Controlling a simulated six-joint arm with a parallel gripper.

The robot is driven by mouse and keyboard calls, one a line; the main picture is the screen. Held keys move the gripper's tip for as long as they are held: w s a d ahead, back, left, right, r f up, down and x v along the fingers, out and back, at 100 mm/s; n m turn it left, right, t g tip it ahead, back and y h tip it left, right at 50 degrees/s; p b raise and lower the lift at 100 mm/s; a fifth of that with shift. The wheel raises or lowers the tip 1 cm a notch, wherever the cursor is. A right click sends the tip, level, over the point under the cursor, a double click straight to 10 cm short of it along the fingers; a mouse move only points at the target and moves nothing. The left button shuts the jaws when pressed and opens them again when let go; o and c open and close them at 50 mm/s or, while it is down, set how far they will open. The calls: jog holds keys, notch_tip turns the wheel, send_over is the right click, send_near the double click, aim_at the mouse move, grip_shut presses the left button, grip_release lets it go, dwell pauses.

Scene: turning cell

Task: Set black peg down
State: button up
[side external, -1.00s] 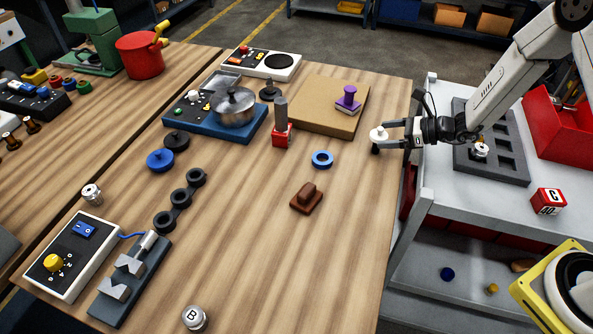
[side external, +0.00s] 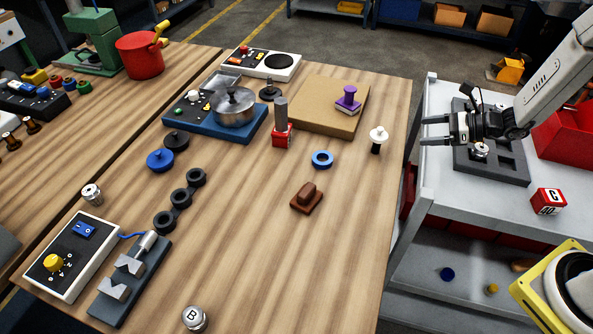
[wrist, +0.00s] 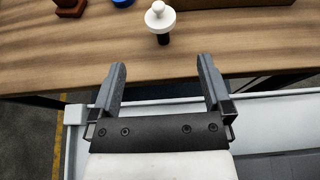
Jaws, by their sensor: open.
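The black peg (side external: 376,149) stands upright on the wooden table near its right edge, with a white round knob (side external: 378,134) on top. It also shows in the wrist view, where the black lower part (wrist: 163,39) is under the white cap (wrist: 160,17). My gripper (side external: 424,133) is open and empty, to the right of the peg and apart from it, over the edge of the grey cart. In the wrist view the two fingers (wrist: 163,86) are spread, with the peg beyond their tips.
A tan board (side external: 315,118) with a purple knobbed piece (side external: 348,99) lies left of the peg. A blue ring (side external: 322,159) and a brown block (side external: 306,196) are nearby. The grey cart (side external: 440,195) holds a dark foam tray (side external: 510,168). The table in front of the peg is clear.

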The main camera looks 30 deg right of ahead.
jog(key=shift+a, duration=0.1)
dwell(0.3)
jog(key=s+a+n+g+h, duration=0.1)
jog(key=s+a+n+g, duration=0.1)
jog(key=s+n+g, duration=0.1)
jog(key=s+a+r+n+g+h, duration=0.1)
jog(key=s+a+n+g+h, duration=0.1)
jog(key=s+n, duration=0.3)
jog(key=s+a+n+g+h, duration=0.1)
jog(key=s+a+n+g, duration=0.3)
jog(key=n, duration=0.4)
jog(key=shift+s+r+h, duration=0.2)
jog(key=shift+s+h, duration=0.15)
jog(key=shift+h, duration=0.05)
jog(key=shift+s+d+r+n+t+h, duration=0.1)
jog(key=shift+s+r+n+t+h, duration=0.4)
jog(key=shift+n, duration=1.35)
jog(key=shift+w+d+r+n+t+h, duration=0.1)
jog(key=shift+r+n+t+h, duration=0.15)
jog(key=shift+r+n+h, duration=1.1)
jog(key=shift+s+d+f+n+t+h, duration=0.15)
jog(key=shift+n+t+h, duration=0.25)
jog(key=shift+n, duration=1.9)
jog(key=shift+a, duration=0.1)
